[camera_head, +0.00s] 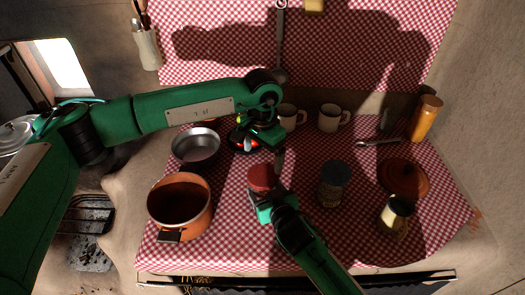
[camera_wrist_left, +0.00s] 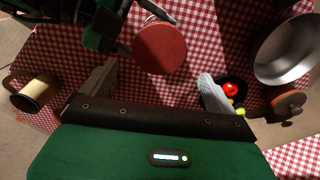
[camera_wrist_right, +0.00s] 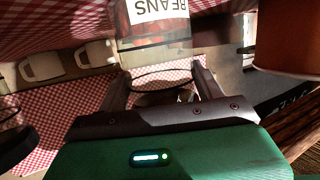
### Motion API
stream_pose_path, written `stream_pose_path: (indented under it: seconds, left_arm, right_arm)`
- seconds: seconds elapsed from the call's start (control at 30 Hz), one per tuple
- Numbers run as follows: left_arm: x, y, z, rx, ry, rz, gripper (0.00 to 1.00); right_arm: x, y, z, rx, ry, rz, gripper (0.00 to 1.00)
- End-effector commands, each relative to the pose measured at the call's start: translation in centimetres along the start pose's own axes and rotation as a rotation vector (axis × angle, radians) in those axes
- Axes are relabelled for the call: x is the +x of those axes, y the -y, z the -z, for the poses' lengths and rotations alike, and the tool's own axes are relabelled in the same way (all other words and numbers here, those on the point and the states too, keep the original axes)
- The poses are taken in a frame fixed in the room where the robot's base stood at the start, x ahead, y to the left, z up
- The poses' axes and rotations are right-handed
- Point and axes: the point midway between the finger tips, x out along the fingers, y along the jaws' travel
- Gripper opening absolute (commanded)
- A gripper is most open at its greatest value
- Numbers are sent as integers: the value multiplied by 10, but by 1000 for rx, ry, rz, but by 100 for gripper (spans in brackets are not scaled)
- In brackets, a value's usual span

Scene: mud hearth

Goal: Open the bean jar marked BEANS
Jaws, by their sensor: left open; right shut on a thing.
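The bean jar has a red lid (camera_head: 262,177) and stands in the middle of the checked cloth. Its BEANS label (camera_wrist_right: 160,10) and clear glass body (camera_wrist_right: 155,42) show in the right wrist view. My right gripper (camera_head: 264,197) is shut on the jar's body from the front, below the lid. In the left wrist view the round red lid (camera_wrist_left: 160,48) is seated on the jar, ahead of the fingers and between their lines. My left gripper (camera_head: 264,150) is open and empty, behind and above the jar, apart from the lid. The jar's lower part is mostly hidden in the head view.
An orange pot (camera_head: 160,213) and a metal pan (camera_head: 196,147) stand left. A grey-lidded jar (camera_head: 333,185), a cream mug (camera_head: 395,215) and an orange lid (camera_head: 403,178) stand right. A dark bowl with vegetables (camera_wrist_left: 236,88) is near my left gripper. White mugs (camera_head: 329,118) stand behind.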

Motion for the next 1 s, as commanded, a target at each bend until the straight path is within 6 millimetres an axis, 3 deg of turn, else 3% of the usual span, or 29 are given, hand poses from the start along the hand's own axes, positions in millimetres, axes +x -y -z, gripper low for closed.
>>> stream_pose_path:
  seconds: [0.43,0.87,1.0]
  left_arm:
    - [64,0,0,-1,2,-1,93]
    - [75,0,0,-1,1,0,93]
    - [75,0,0,-1,1,0,67]
  right_arm:
    - [0,0,0,0,0,0,4]
    - [0,0,0,0,0,0,4]
    - [0,0,0,0,0,0,4]
